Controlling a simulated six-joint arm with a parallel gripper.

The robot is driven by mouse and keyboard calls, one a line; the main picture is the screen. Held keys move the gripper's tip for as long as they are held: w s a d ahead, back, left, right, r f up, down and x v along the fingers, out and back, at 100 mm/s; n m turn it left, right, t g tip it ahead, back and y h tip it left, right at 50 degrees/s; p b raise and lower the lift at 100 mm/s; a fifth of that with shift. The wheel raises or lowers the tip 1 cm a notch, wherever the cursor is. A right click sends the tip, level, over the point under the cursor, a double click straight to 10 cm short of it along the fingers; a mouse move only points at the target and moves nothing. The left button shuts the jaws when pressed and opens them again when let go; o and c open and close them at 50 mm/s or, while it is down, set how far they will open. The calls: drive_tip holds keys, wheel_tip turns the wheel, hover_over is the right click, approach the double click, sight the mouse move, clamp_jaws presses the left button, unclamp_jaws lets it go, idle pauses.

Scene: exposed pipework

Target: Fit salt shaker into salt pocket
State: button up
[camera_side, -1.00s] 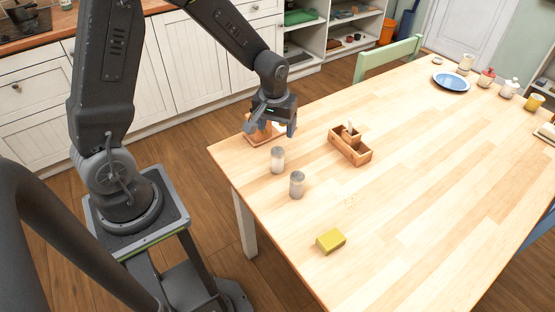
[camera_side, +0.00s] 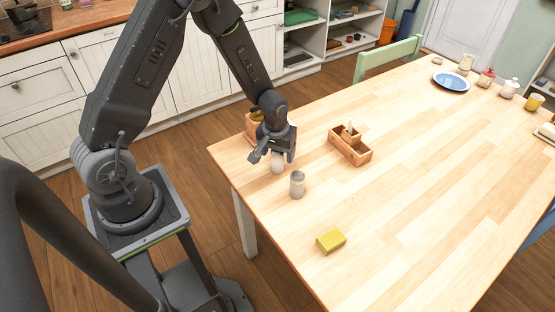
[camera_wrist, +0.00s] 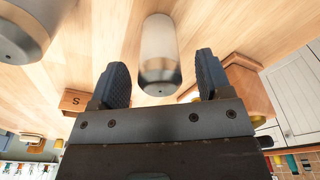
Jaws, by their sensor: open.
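Two similar shakers with pale bodies and grey metal caps stand upright on the table; I cannot tell which holds salt. My gripper (camera_side: 273,158) is open just above the farther shaker (camera_side: 278,166), partly hiding it. In the wrist view this shaker (camera_wrist: 160,45) lies between and ahead of the two open fingers. The nearer shaker (camera_side: 297,185) stands apart in front of the gripper; it shows at upper left in the wrist view (camera_wrist: 20,28). The wooden caddy (camera_side: 344,153) with an upright handle stands to the right. A wooden face marked "S" (camera_wrist: 76,101) shows beside the left finger.
A wooden holder (camera_side: 252,127) stands behind my gripper near the table's edge. A yellow sponge (camera_side: 331,240) lies at the front, with crumbs (camera_side: 350,200) beyond it. A blue plate (camera_side: 452,82) and several jars stand far off. The table's middle right is clear.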

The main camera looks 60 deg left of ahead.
drive_tip(key=c, duration=1.1)
drive_tip(key=shift+o, duration=0.2)
drive_tip(key=shift+r, duration=0.1)
